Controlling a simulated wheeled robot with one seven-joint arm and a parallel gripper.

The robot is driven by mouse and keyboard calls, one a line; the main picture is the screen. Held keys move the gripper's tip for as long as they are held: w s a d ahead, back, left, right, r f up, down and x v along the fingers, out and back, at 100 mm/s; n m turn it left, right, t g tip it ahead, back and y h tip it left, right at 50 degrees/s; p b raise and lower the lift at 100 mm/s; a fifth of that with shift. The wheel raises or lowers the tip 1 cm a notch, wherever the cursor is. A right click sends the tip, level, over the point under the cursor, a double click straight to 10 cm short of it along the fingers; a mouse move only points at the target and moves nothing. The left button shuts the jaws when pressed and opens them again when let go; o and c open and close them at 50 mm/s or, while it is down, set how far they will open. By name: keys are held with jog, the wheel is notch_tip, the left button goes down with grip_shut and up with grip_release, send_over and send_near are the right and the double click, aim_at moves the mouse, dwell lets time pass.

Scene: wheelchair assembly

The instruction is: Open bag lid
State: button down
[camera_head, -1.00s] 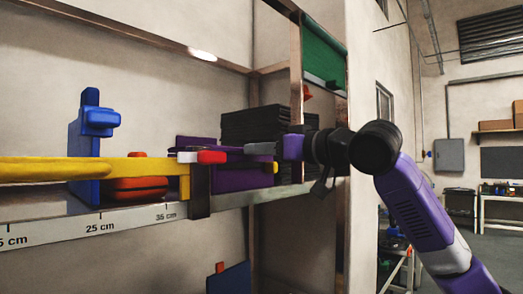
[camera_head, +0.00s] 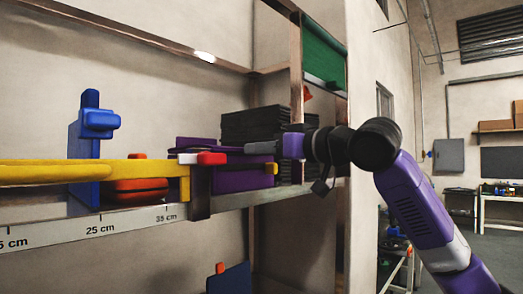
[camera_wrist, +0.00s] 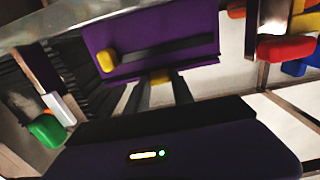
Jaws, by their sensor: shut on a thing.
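The purple bag (camera_head: 230,182) sits on the shelf, partly hidden behind a red and white clamp part. Its purple lid (camera_head: 195,142) shows as a thin slab above the body. My gripper (camera_head: 247,149) reaches in from the right at lid height. In the wrist view a purple panel of the bag (camera_wrist: 150,32) has a dark strap and a yellow knob. The contact itself is too small to see in the head view.
A yellow bar (camera_head: 90,171) and blue clamp (camera_head: 98,120) stand at the shelf front, left of the bag. An orange-red case (camera_head: 137,190) lies behind the bar. Black stacked boxes (camera_head: 252,123) and an upright post (camera_head: 296,75) are close to my gripper.

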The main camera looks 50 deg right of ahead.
jog(key=r+g+p, duration=0.1)
jog(key=r, duration=0.2)
jog(key=w+r+g+p, duration=0.1)
jog(key=r+g, duration=0.1)
jog(key=r, duration=0.1)
jog(key=w+r+g+p, duration=0.1)
jog(key=r, duration=0.2)
jog(key=shift+a+r, duration=0.15)
jog(key=shift+r, duration=0.1)
jog(key=w+r+g, duration=0.3)
jog(key=w+r, duration=0.1)
jog(key=r, duration=0.1)
jog(key=shift+r+g, duration=0.3)
jog(key=shift+r, duration=0.05)
dwell(0.3)
jog(key=c, duration=1.1)
grip_release()
jog(key=shift+v, duration=3.75)
